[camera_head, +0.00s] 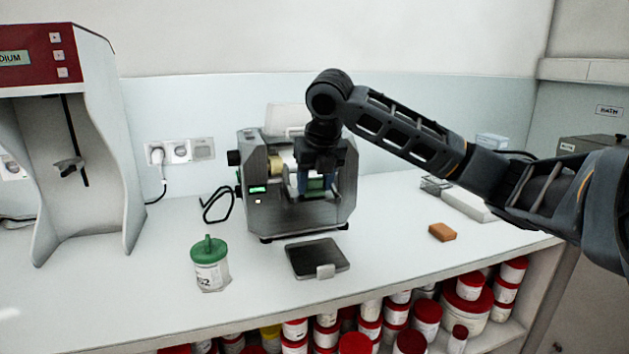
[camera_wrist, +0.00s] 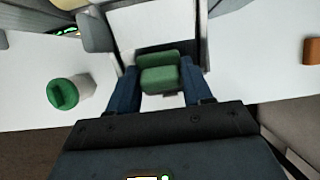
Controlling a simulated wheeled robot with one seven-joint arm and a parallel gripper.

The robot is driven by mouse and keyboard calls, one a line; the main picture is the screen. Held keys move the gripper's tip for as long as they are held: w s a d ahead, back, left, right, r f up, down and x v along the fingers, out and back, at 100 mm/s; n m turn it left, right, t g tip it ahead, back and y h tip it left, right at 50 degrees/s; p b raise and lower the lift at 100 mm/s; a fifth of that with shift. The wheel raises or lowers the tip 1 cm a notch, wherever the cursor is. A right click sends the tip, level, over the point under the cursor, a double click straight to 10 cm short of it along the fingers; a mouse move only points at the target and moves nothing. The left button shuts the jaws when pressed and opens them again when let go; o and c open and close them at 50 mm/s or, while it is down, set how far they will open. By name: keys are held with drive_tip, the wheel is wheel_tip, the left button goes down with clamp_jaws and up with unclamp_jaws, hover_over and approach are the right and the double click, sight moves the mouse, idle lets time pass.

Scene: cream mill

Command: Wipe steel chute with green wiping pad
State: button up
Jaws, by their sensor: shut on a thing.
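My gripper (camera_head: 318,182) points down in front of the open middle of the mill (camera_head: 255,213). In the wrist view its blue fingers (camera_wrist: 160,82) are shut on the green wiping pad (camera_wrist: 159,80), one on each side. In the head view the pad is mostly hidden by the gripper and only some green shows between the fingers. The steel chute seems to be the pale, smooth panel (camera_wrist: 163,26) between the mill's side walls in the wrist view. The pad appears just in front of its near edge; I cannot tell whether they touch.
A dark flat tray (camera_head: 312,256) lies in front of the mill. A green-lidded jar (camera_head: 210,265) stands to its left, and an orange-brown block (camera_head: 442,232) lies to the right. A red and white machine (camera_head: 95,130) stands at left. Red-lidded tubs (camera_head: 427,315) fill the shelf below.

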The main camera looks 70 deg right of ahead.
wheel_tip(320, 180, up, 7)
drive_tip(key=p, duration=0.4)
drive_tip(key=shift+s+a, duration=0.35)
drive_tip(key=shift+a, duration=0.05)
idle(0.5)
